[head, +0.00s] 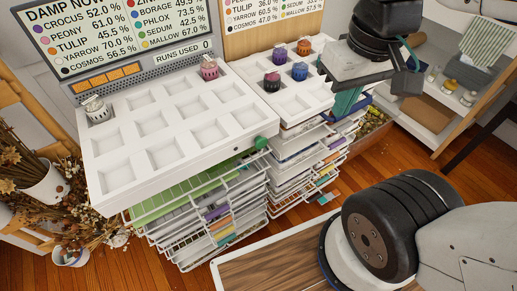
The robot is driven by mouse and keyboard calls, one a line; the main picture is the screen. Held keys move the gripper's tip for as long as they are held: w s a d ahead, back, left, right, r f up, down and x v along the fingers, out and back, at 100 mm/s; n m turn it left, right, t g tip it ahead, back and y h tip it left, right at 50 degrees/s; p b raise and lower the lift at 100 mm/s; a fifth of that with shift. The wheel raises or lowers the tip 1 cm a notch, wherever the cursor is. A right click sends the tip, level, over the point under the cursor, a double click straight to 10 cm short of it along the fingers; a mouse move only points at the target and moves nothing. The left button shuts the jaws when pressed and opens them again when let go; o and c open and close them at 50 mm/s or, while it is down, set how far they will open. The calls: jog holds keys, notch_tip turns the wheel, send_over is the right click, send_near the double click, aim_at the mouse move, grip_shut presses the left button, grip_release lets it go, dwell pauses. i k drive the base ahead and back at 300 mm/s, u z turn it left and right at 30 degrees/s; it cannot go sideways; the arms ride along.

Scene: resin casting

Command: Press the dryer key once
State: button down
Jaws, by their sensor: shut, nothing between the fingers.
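A green round key (261,142), which looks like the dryer key, sits at the front right corner of a white tray unit (187,170). Beside it, above the tray, a screen (120,30) lists flower names with percentages, and a strip reads "RUNS USED 0". My gripper (345,103) is at the upper right, above the right part of a second white tray, to the right of and apart from the green key. Its teal fingers point down and are shut with nothing held. The arm's wrist partly hides the fingers.
The second white tray (290,103) holds several small coloured pots. One pot (209,67) and a grey-topped one (97,109) sit in the first tray. Wire drawers stand below. Dried flowers (95,215) stand at left, a shelf (440,100) at right.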

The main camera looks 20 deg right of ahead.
aim_at(261, 142)
jog(key=u, duration=0.85)
jog(key=k, duration=0.7)
jog(key=z, duration=1)
